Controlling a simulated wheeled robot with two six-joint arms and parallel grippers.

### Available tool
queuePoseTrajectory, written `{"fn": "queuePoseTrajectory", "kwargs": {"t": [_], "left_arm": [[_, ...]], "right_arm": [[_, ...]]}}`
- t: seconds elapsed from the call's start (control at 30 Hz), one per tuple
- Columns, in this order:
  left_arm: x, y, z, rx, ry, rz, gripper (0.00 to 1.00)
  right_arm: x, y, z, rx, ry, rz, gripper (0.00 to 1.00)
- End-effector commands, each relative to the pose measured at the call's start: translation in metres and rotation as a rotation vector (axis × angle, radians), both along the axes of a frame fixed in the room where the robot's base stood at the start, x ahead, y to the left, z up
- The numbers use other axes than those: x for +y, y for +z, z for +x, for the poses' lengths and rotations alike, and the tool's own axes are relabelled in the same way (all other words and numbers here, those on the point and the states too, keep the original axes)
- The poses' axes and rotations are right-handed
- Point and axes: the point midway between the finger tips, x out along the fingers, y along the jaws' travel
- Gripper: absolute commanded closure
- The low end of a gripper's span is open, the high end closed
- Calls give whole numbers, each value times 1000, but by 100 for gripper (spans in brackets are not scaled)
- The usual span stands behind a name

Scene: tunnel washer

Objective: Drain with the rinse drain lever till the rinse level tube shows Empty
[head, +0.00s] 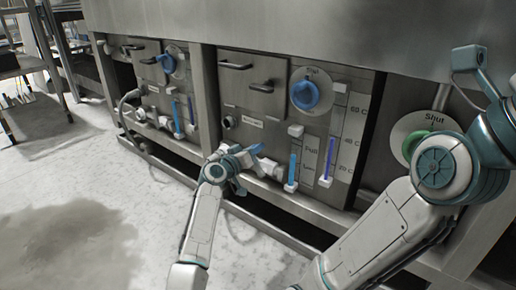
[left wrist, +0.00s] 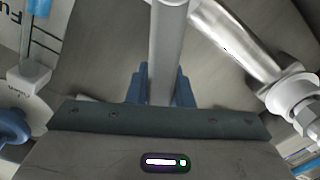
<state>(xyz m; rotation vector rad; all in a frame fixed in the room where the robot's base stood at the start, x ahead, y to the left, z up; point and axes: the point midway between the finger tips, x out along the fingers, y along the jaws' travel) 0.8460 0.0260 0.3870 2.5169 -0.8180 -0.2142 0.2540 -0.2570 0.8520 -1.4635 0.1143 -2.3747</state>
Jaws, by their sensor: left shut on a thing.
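My left gripper (head: 250,163) is at the lower front of the right-hand panel, left of a level tube. In the left wrist view, its blue fingers (left wrist: 160,88) are shut around a straight grey bar, which I take to be the drain lever (left wrist: 168,45). The level tube (head: 293,165) has a white top and base and Full and Empty marks beside it. Part of the tube also shows in the left wrist view (left wrist: 38,30). My right gripper is outside the view.
A blue valve knob (head: 305,95) sits above the tube, and a temperature gauge (head: 342,135) stands to its right. A similar panel is at the left with its own blue knob (head: 167,63).

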Motion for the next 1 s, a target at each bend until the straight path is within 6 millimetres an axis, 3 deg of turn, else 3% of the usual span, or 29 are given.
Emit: {"fn": "queuePoseTrajectory", "kwargs": {"t": [0.73,0.77,0.87,1.0], "left_arm": [[7,-5,5,63,1,-88,100],[7,-5,5,63,1,-88,78],[7,-5,5,64,1,-87,59],[6,-5,5,64,1,-87,58]], "right_arm": [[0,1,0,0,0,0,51],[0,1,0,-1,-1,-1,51],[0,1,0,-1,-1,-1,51],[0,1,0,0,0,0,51]]}}
